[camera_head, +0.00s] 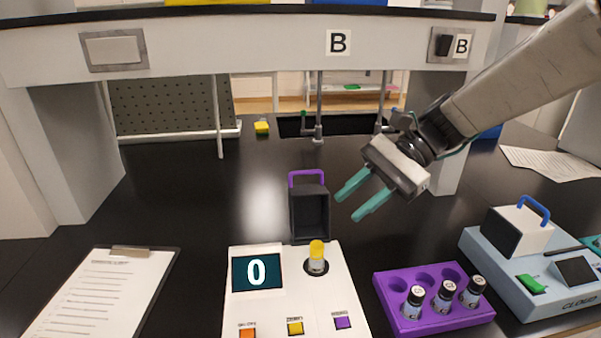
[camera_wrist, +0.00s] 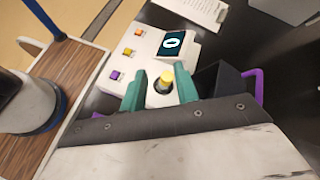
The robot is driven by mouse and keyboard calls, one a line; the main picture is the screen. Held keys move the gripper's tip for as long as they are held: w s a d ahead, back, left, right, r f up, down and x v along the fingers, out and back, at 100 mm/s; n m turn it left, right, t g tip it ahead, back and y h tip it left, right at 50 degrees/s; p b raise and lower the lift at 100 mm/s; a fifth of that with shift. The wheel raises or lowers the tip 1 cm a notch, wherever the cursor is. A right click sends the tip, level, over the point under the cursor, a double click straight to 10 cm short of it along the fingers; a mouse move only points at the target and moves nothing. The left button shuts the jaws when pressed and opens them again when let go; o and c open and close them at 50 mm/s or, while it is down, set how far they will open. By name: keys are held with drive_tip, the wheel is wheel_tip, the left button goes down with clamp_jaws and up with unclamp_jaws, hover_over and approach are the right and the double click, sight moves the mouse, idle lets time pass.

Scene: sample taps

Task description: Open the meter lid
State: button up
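The white meter (camera_head: 290,300) stands at the front middle of the bench, its display reading 0. Its dark lid (camera_head: 309,212) with a purple handle (camera_head: 307,176) stands raised at the back, hollow side facing front. A yellow-capped vial (camera_head: 317,260) sits upright in the uncovered round well. My gripper (camera_head: 349,207) is open and empty, with teal fingers, in the air right of the lid and apart from it. In the wrist view, the lid (camera_wrist: 222,80) and its handle (camera_wrist: 256,86) show right of the fingers, partly hidden, and the vial (camera_wrist: 167,80) shows between them.
A purple rack (camera_head: 435,312) with several vials stands right of the meter. A pale blue device (camera_head: 540,285) with a white lid and blue handle is at far right. A clipboard (camera_head: 105,290) lies at left. A shelf (camera_head: 240,50) overhangs the back. Bench left of the lid is clear.

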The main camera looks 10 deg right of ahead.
sight(296, 173)
drive_tip(key=w+d+f+m+t+y, duration=0.1)
drive_tip(key=w+f+m+t+y, duration=0.15)
drive_tip(key=w+m+y, duration=0.85)
drive_tip(key=w+a+n+h, duration=0.1)
drive_tip(key=a, duration=0.2)
drive_tip(key=w+a+h, duration=0.1)
drive_tip(key=a, duration=0.1)
drive_tip(key=w+a+n+h, duration=0.1)
drive_tip(key=a+h, duration=0.1)
drive_tip(key=a, duration=0.1)
drive_tip(key=shift+w+a+f+n+t, duration=0.25)
drive_tip(key=shift+w+a+n, duration=0.05)
drive_tip(key=shift+a, duration=0.05)
clamp_jaws()
